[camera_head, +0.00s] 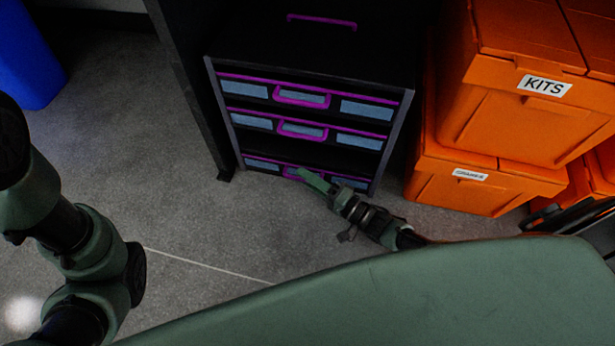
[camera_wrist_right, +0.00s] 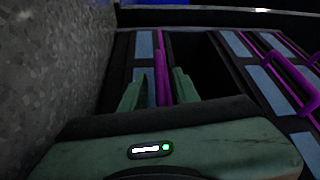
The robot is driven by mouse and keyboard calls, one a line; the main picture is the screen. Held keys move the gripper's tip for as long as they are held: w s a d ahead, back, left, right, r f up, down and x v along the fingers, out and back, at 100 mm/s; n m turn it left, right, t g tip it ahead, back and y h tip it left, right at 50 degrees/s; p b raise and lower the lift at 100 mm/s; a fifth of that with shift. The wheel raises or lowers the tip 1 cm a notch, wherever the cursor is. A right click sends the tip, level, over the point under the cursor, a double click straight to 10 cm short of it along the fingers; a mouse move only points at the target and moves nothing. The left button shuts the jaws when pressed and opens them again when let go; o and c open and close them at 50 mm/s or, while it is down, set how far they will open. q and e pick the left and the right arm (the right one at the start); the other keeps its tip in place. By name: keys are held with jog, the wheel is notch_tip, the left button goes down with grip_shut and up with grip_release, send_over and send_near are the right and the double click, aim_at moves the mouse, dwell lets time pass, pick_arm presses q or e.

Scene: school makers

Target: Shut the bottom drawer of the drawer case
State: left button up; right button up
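The black drawer case (camera_head: 209,100) has purple handles and pale blue label panels. Its bottom drawer (camera_head: 262,165) sticks out, with a dark opening above its front; the drawers above it look shut. My right gripper (camera_head: 314,180) is at the bottom drawer's front, by its purple handle. In the right wrist view my right gripper (camera_wrist_right: 160,84) has its fingers apart, with the drawer's purple strip (camera_wrist_right: 161,77) showing between them. I cannot tell whether they touch it. My left arm shows at the left, but its gripper is out of view.
Orange crates, one labelled KITS (camera_head: 500,110), are stacked right of the case, close to its side. A dark upright panel (camera_head: 183,75) stands on its left. A blue bin (camera_head: 30,60) is at the far left. The grey floor in front is mostly clear.

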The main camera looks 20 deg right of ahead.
jog(key=shift+s+d, duration=0.15)
jog(key=shift+s, duration=0.1)
jog(key=p+v, duration=0.2)
jog(key=v, duration=0.4)
jog(key=shift+s+p, duration=0.2)
jog(key=shift+p, duration=0.15)
jog(key=shift+s+d, duration=0.3)
jog(key=shift+s, duration=0.05)
